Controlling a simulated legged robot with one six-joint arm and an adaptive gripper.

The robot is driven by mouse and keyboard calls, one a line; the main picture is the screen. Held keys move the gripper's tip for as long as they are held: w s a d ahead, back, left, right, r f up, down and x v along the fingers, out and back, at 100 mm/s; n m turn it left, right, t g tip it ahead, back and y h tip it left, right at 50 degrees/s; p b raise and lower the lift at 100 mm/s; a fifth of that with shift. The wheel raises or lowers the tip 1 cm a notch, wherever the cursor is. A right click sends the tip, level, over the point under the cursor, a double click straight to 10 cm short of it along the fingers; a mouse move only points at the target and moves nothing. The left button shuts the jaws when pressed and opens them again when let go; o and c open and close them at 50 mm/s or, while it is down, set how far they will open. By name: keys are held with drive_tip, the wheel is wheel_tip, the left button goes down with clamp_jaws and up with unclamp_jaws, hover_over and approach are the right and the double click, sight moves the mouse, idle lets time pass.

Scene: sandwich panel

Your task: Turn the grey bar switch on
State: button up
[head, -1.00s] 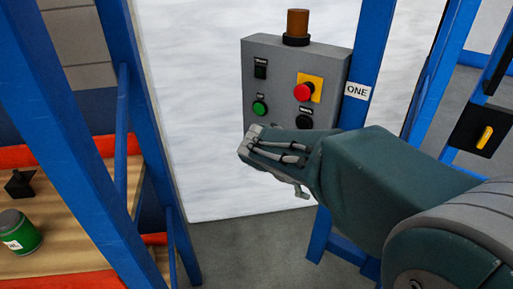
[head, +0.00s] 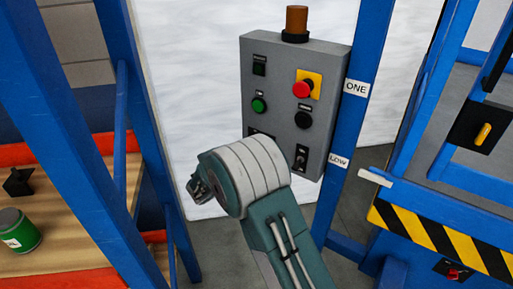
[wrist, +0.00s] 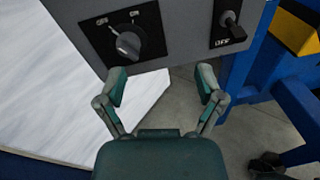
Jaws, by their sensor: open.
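The grey bar switch (wrist: 127,44) is a rotary knob on a black plate, low on the grey control box. In the wrist view its bar is tilted, upper end toward the left. Two small labels stand above it; the right one appears to read ON. In the head view, my arm hides the knob and only the plate's top edge shows. My gripper (wrist: 162,83) is open and empty, below the box's lower edge and apart from the knob, which lies ahead of the left finger. In the head view my gripper (head: 201,186) is partly hidden behind my wrist.
A black toggle switch (wrist: 230,25) marked OFF sits right of the knob. The control box (head: 283,80) also carries a red button (head: 302,90), a green button (head: 259,105) and an amber lamp (head: 297,20). A blue post (head: 352,120) stands close on the right.

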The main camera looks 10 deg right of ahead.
drive_tip(key=w+a+f+n+t, duration=0.2)
drive_tip(key=a+f+n, duration=0.1)
drive_tip(key=a, duration=0.1)
drive_tip(key=shift+y, duration=0.3)
drive_tip(key=x, duration=1.1)
drive_tip(key=shift+w+d+f, duration=0.1)
drive_tip(key=shift+w, duration=0.05)
